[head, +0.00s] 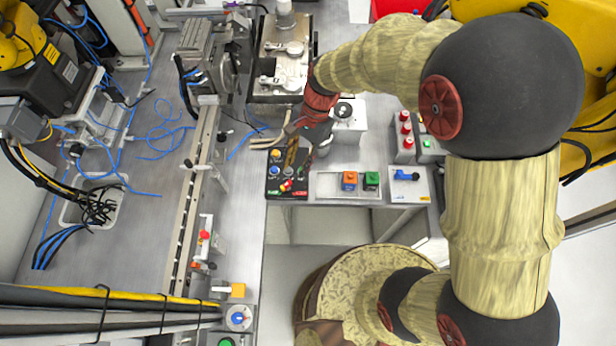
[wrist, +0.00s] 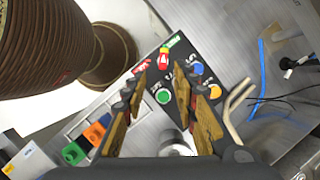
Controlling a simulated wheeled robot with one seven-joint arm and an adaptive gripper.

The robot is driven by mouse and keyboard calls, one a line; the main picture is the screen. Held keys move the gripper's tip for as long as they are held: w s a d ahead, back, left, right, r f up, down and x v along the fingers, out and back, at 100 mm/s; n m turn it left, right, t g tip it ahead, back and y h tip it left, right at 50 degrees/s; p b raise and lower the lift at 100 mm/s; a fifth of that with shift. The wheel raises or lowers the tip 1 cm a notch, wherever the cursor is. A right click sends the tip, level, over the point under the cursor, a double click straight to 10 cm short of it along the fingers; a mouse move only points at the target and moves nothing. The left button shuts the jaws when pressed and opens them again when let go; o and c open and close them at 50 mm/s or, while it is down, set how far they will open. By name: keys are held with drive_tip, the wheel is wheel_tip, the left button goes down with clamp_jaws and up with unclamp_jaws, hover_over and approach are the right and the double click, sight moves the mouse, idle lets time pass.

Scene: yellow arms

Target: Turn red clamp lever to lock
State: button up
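A small red lever (head: 287,186) with yellow and green parts by it sits at the near edge of a black control panel (head: 273,185). In the wrist view the red lever (wrist: 164,58) lies just beyond the fingertips, between a green label and a red label on the panel (wrist: 205,70). I cannot read its turn position clearly. My gripper (head: 291,155) is over the panel, pointing down. In the wrist view its fingers (wrist: 161,72) are apart with nothing gripped between them. A green button shows between the fingers. No contact with the lever is visible.
Blue, yellow and green buttons share the panel. Right of it, a tray (head: 328,183) holds orange (head: 349,180) and green (head: 371,180) blocks, beside a blue-handled switch (head: 405,176). A rail (head: 187,225) with another red-tipped part (head: 204,235) runs left. Cables lie loose near the panel.

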sight(287, 184)
drive_tip(key=shift+m, duration=0.9)
drive_tip(key=x, duration=0.2)
drive_tip(key=b+x, duration=0.1)
drive_tip(key=x, duration=0.4)
drive_tip(key=shift+a+f+b, duration=0.15)
drive_tip(key=shift+a+b, duration=0.15)
drive_tip(key=shift+a, duration=0.15)
clamp_jaws()
